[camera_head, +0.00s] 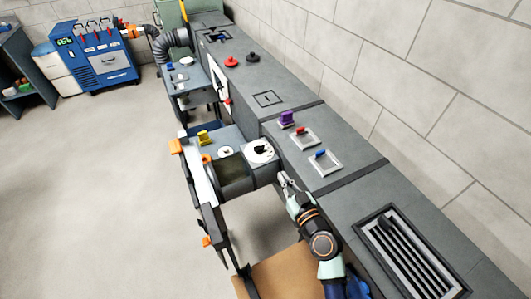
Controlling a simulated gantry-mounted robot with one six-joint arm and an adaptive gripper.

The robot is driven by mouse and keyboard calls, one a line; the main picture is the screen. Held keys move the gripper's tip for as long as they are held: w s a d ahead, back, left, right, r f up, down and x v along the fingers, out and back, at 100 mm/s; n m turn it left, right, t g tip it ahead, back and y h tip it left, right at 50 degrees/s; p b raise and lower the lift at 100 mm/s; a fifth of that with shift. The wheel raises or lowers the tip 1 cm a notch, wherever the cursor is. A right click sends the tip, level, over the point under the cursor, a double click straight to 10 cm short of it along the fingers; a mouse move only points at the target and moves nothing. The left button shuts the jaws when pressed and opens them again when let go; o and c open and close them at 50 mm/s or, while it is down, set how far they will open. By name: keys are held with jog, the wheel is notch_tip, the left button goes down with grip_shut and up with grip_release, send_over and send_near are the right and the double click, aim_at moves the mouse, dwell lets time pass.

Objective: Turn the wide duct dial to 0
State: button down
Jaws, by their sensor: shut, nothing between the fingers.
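A round white dial plate with a black knob (260,150) sits on top of the wide grey duct section in the middle of the camera_head view. Its markings and the knob's pointing direction are too small to read. My gripper (283,177) is shut and empty, just below and to the right of the dial plate, apart from the knob as far as I can see. My arm reaches up to it from the lower right. A smaller white disc (226,152) lies to the left of the dial.
A red-handled plate (303,138), a blue-handled plate (324,161) and a purple block (286,119) are on the long duct at the right. A slotted vent (412,254) is at the lower right. An open hatch with orange latches (176,146) hangs at the left.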

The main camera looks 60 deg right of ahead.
aim_at(263, 147)
jog(key=x, duration=1.2)
jog(key=shift+w+d+b, duration=0.2)
jog(key=shift+b, duration=0.15)
